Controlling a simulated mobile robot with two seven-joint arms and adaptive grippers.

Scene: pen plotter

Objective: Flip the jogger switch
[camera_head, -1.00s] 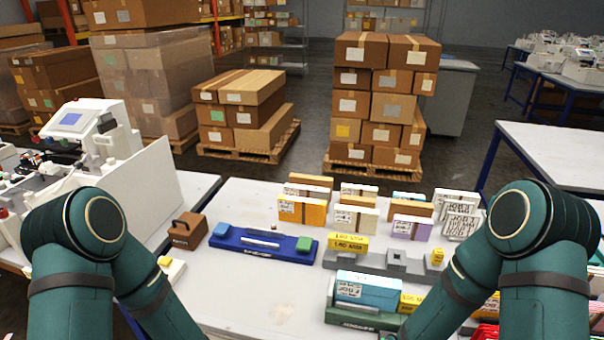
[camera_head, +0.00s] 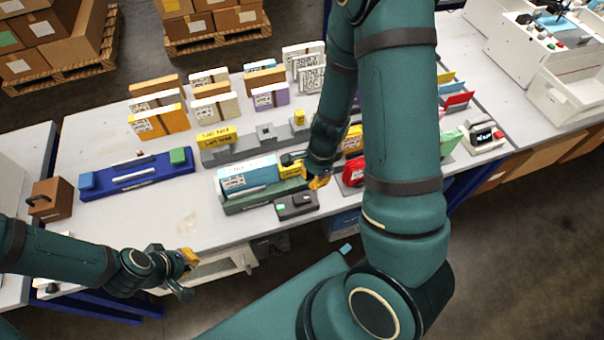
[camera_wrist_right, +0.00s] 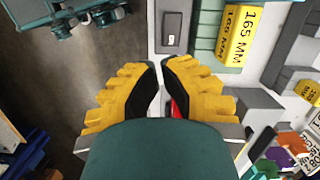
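The small dark grey box (camera_head: 296,204) with a green-lit patch, which looks like the jogger switch, sits at the table's front edge. It stands before the green jogger base (camera_head: 262,197), which holds a light-blue stack (camera_head: 247,176). In the right wrist view a grey switch box (camera_wrist_right: 172,33) with a small pale switch lies beyond my fingertips. My right gripper (camera_head: 318,182) is just right of the box, apart from it. Its yellow fingers (camera_wrist_right: 158,64) have a narrow empty gap between them. My left gripper (camera_head: 184,270) hangs off the table's front edge; its opening is unclear.
A yellow 165 MM block (camera_wrist_right: 238,36) lies close to the right gripper. A red object (camera_head: 352,174) stands to its right, partly behind my arm. A blue tray (camera_head: 137,176) and a brown box (camera_head: 50,197) are at the left. Bare table (camera_head: 190,215) lies front left.

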